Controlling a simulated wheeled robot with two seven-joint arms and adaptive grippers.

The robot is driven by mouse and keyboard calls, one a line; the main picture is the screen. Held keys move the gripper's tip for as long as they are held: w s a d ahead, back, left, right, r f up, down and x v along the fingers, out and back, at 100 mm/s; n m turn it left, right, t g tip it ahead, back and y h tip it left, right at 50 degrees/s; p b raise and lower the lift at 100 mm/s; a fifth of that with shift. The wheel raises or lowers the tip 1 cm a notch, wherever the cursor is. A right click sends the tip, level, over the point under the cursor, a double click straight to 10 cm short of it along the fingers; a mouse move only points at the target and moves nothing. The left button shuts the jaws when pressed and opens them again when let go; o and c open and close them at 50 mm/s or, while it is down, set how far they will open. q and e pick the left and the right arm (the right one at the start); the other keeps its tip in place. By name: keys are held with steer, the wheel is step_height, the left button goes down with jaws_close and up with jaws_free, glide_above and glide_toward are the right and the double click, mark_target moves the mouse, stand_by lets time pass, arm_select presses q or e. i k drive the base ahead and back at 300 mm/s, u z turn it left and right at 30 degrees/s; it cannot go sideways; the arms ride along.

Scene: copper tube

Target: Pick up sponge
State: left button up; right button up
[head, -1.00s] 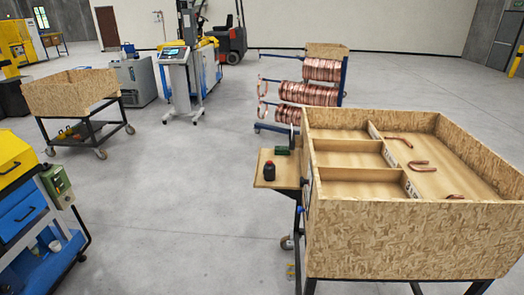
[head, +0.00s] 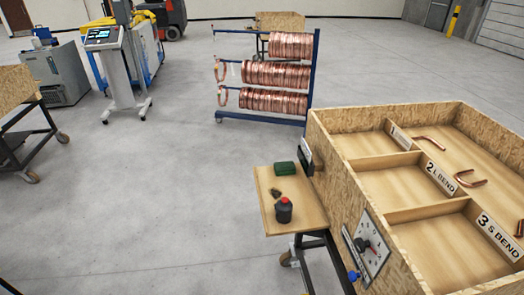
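A dark green block that looks like the sponge (head: 285,168) lies on a small wooden side shelf (head: 268,212), near its far edge. The shelf is fixed to the left side of a large wooden sorting crate (head: 330,178). A black bottle with a red cap (head: 283,210) stands nearer on the same shelf. A small dark item (head: 275,193) lies between the bottle and the green block. Neither of my grippers is in view.
The crate has labelled compartments holding bent copper tubes (head: 471,180). A blue rack with copper coils (head: 276,75) stands behind the shelf. A control console (head: 118,70) stands at the back left. The grey floor left of the shelf is clear.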

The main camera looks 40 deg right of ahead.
mark_target(286, 168)
steer(key=i, duration=1.65)
steer(key=z, duration=3.35)
